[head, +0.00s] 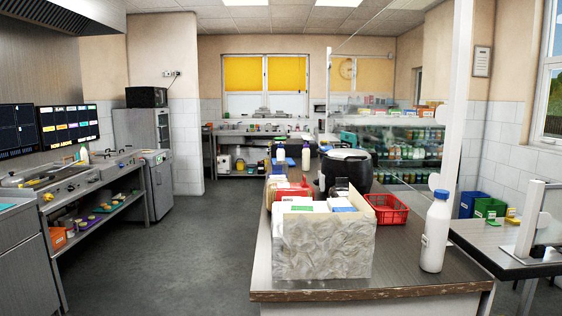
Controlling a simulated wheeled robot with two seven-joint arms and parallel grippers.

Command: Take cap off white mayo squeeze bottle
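A white bottle (435,238) with a blue cap (441,194) stands upright near the front right corner of the steel counter (375,272). Its cap is on. I see no readable label, so I cannot tell for sure that it is the mayo bottle. Two smaller pale bottles stand further back on the same counter, a left one (280,154) and a right one (305,158). Neither of my grippers is in view.
A marbled box (322,247) stands on the counter left of the white bottle. Behind it are a red basket (387,209) and a black round pot (346,172). A post (456,110) with a clear screen rises beside the bottle. Open floor (190,250) lies left.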

